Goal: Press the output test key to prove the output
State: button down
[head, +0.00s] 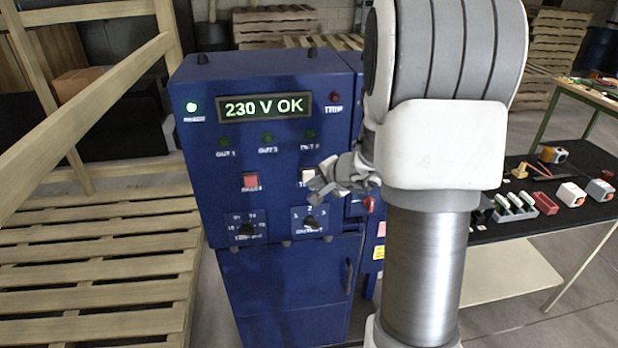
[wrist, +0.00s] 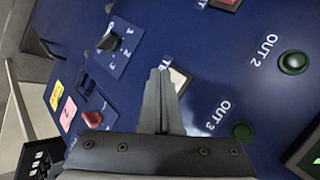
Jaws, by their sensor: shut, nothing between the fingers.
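The white test key (head: 307,175) is on the front of the blue cabinet (head: 215,160), and it also shows in the wrist view (wrist: 181,80), partly hidden behind my fingers. Its label is mostly covered; only the first letters show. My gripper (head: 317,192) is shut and empty, with its tips in front of the panel at the key. In the wrist view the tips (wrist: 160,72) overlap the key's edge; I cannot tell whether they touch it. The display (head: 265,106) reads 230 V OK.
A red button (head: 250,181) sits left of the key. A numbered selector knob (head: 311,223) is below it, and another knob (head: 247,230) is lower left. Pallets (head: 95,260) stand left; a black-topped table (head: 530,222) with small parts stands right.

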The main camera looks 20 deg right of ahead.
jog(key=shift+w, duration=0.15)
jog(key=shift+w+d, duration=0.1)
jog(key=shift+w, duration=0.15)
jog(key=shift+w+d+b, duration=0.15)
jog(key=shift+w+b, duration=0.15)
jog(key=shift+w, duration=0.2)
dwell(0.6)
jog(key=shift+s, duration=0.15)
jog(key=shift+s+a+b, duration=0.25)
jog(key=shift+s+b, duration=0.4)
jog(key=shift+s, duration=0.1)
jog(key=s+b, duration=0.1)
jog(key=s, duration=0.1)
jog(key=s+a+b, duration=0.1)
jog(key=s, duration=0.2)
jog(key=shift+a, duration=0.2)
